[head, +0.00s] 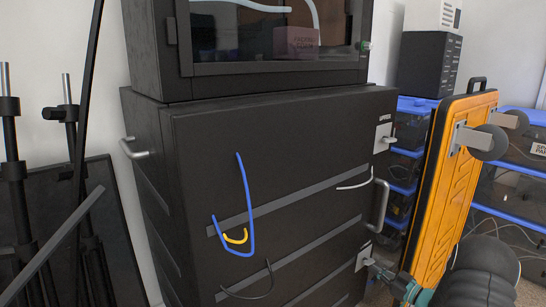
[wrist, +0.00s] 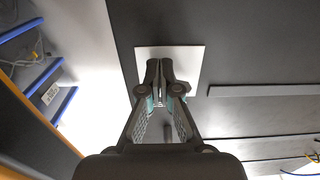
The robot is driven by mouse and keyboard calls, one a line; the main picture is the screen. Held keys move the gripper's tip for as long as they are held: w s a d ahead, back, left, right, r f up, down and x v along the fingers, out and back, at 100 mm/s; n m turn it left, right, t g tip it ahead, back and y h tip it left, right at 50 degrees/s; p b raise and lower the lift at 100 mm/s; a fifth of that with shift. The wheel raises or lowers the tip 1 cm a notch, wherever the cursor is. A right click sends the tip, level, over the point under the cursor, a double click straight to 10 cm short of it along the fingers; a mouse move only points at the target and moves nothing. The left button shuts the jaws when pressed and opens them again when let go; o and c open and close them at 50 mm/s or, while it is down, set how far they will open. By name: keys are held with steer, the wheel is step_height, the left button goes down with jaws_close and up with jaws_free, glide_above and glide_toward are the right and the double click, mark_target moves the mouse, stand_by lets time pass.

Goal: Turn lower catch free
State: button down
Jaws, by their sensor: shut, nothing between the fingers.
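The lower catch shows as a pale plate (head: 363,257) on the right edge of the black cabinet's front (head: 290,140). The same plate (wrist: 189,54) lies behind my fingertips in the wrist view. My gripper (head: 372,263) reaches in from the lower right and its tips are close to the plate; I cannot tell whether they touch it. In the wrist view my gripper (wrist: 161,72) has its fingertips together with nothing seen between them. The catch's turning part is hidden by the fingers. The upper catch (head: 384,138), marked "UPPER", sits higher on the same edge, its lever pointing right.
A grey handle (head: 379,204) stands out between the two catches. An orange cart panel (head: 455,185) with wheels stands right of the cabinet, close to my arm. Blue-lidded bins (head: 405,150) stand behind it. Blue, yellow and white cables hang on the cabinet front.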

steer(key=shift+r+n, duration=0.15)
steer(key=shift+n, duration=0.75)
steer(key=shift+s+a, duration=0.1)
steer(key=shift+a, duration=0.05)
steer(key=v, duration=0.6)
steer(key=shift+s+f, duration=0.1)
steer(key=shift+f, duration=0.1)
